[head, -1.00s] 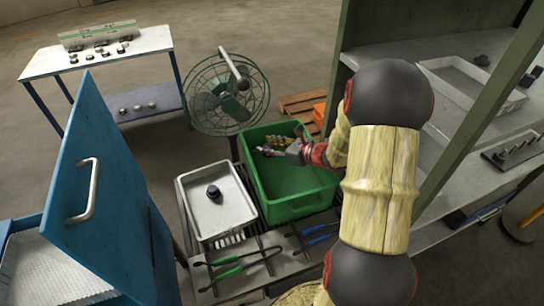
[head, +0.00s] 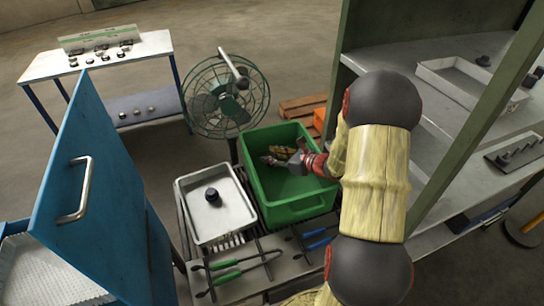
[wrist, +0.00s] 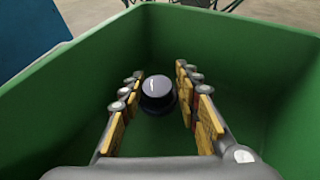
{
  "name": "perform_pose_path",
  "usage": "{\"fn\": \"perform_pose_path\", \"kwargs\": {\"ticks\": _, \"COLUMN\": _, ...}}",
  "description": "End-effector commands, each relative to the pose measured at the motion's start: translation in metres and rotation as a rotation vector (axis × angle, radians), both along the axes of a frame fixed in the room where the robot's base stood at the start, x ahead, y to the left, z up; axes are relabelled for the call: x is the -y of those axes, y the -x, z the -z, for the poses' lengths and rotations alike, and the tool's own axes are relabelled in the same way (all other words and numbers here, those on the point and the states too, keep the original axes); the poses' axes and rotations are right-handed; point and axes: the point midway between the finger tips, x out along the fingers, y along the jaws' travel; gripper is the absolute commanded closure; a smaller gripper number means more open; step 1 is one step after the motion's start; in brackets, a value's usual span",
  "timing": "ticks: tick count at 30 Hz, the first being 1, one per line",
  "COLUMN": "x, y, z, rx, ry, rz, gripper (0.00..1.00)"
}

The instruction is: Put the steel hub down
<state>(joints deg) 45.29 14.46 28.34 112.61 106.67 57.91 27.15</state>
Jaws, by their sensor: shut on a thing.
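My gripper (head: 278,156) reaches down inside the green crate (head: 302,207). In the wrist view its padded fingers (wrist: 158,78) stand on both sides of a dark, round steel hub (wrist: 157,88) and are shut on it. The hub is upright, with the green crate walls (wrist: 62,112) around it. I cannot tell whether its base touches the crate floor. In the head view the gripper hides the held hub.
A metal tray (head: 234,222) with another dark hub (head: 212,195) stands left of the crate. Tongs (head: 238,270) lie in front. A fan (head: 222,95) stands behind, a blue door (head: 95,190) at left, and a shelved cabinet (head: 345,28) at right.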

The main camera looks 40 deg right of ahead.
Motion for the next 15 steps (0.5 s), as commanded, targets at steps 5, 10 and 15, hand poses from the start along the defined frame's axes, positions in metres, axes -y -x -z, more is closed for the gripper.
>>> {"fn": "perform_pose_path", "kwargs": {"ticks": 5, "x": 0.0004, "y": -0.0006, "z": 0.0046, "rx": 0.003, "ry": 0.002, "rz": 0.000, "gripper": 1.00}}
{"fn": "perform_pose_path", "kwargs": {"ticks": 10, "x": 0.0005, "y": -0.0007, "z": 0.0082, "rx": 0.003, "ry": 0.002, "rz": 0.000, "gripper": 1.00}}
{"fn": "perform_pose_path", "kwargs": {"ticks": 15, "x": 0.0002, "y": -0.0001, "z": 0.0085, "rx": 0.000, "ry": 0.001, "rz": 0.000, "gripper": 0.63}}
